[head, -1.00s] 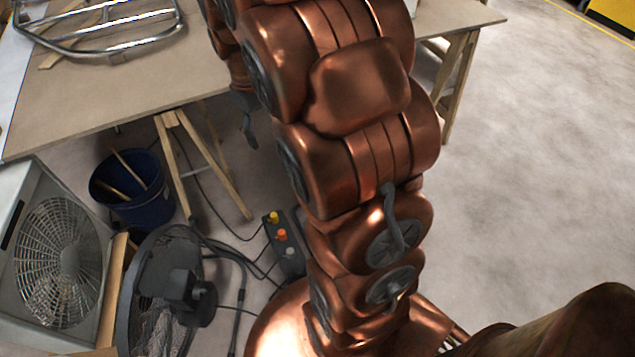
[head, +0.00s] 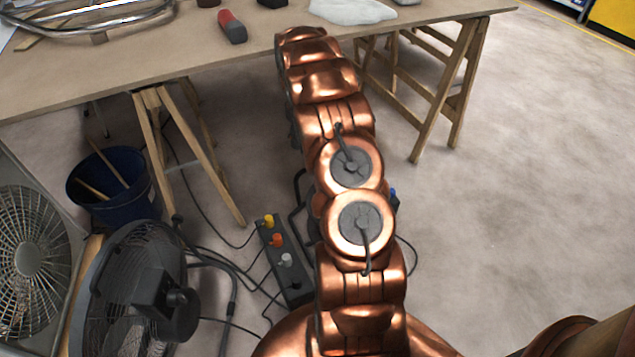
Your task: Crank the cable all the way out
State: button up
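No cable reel or crank shows clearly. Behind my copper arm, a black bent tube (head: 299,205) stands out on its left and a small blue part (head: 393,197) on its right. They could belong to a reel, but my arm hides whatever lies between them. A thin black cable (head: 412,262) curves on the floor right of my arm. My arm reaches away to the front edge of the table. My gripper is not in view, so its opening and what it touches cannot be seen.
A power strip (head: 285,262) with coloured plugs and loose cables lies left of my arm. A round fan (head: 130,290), box fan (head: 28,245) and blue bucket (head: 112,205) stand further left. A wooden table (head: 160,60) on trestles spans the back. The floor at right is clear.

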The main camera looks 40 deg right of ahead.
jog(key=shift+t, duration=0.3)
jog(key=d+f+b, duration=0.1)
jog(key=d+f, duration=0.1)
jog(key=f, duration=0.3)
jog(key=d+f+b, duration=0.2)
jog(key=d+f, duration=0.1)
jog(key=f, duration=0.2)
jog(key=w+d+f+b, duration=0.1)
jog(key=d+f, duration=0.1)
jog(key=f, duration=0.3)
jog(key=shift+d+f+b, duration=0.15)
jog(key=shift+d+b, duration=0.05)
jog(key=shift+b, duration=0.2)
jog(key=shift+s+f+b, duration=0.1)
jog(key=shift+f+b, duration=1)
jog(key=shift+f, duration=2.75)
jog(key=shift+c, duration=0.2)
grip_shut()
jog(key=shift+a, duration=0.1)
